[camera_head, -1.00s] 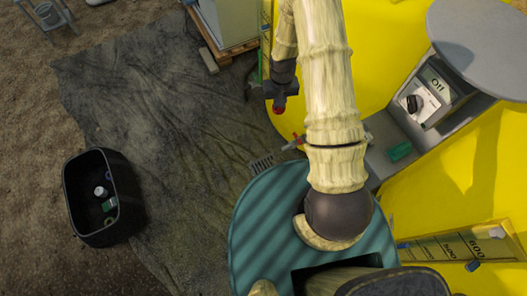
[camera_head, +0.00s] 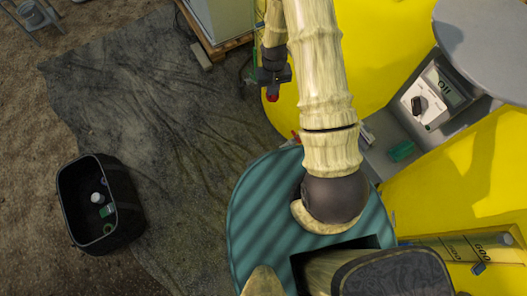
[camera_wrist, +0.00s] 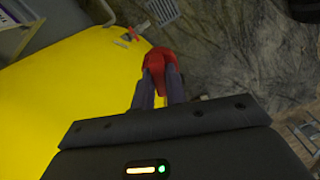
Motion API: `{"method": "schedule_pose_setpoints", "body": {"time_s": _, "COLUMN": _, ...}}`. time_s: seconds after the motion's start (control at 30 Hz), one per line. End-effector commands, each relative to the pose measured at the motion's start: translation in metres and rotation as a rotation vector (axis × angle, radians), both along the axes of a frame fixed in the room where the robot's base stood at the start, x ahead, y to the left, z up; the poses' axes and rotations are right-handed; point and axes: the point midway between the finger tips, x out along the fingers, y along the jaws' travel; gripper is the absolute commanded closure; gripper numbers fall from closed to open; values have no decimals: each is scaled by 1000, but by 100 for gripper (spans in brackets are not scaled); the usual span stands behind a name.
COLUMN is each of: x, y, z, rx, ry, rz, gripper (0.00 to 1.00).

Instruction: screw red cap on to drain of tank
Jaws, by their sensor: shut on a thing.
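My gripper (camera_head: 273,88) is shut on the red cap (camera_wrist: 157,60), which sits between the fingertips in the wrist view. The cap also shows as a small red spot (camera_head: 272,97) below the gripper in the head view. The gripper is beside the yellow tank (camera_head: 375,60), at its left edge. A small valve with a red handle (camera_wrist: 133,33) is by the tank in the wrist view, apart from the cap. A red part (camera_head: 296,136) also shows at the tank's lower edge in the head view. I cannot make out the drain's opening.
A black bin (camera_head: 75,220) with several items stands at the left on the ground. A grey control box (camera_head: 435,95) and a green block (camera_head: 401,151) are between the yellow tanks. A wooden pallet (camera_head: 200,30) is at the top.

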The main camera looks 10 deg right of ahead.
Motion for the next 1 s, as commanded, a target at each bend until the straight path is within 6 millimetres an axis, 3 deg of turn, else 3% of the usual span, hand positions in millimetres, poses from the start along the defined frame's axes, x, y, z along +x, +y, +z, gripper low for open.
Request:
{"method": "schedule_pose_setpoints", "body": {"time_s": 0.47, "x": -30, "y": 11, "z": -117, "rx": -137, "ry": 0, "rz": 28, "gripper": 100}}
{"method": "schedule_pose_setpoints", "body": {"time_s": 1.0, "x": -60, "y": 10, "z": -241, "rx": -369, "ry": -1, "rz": 20, "gripper": 100}}
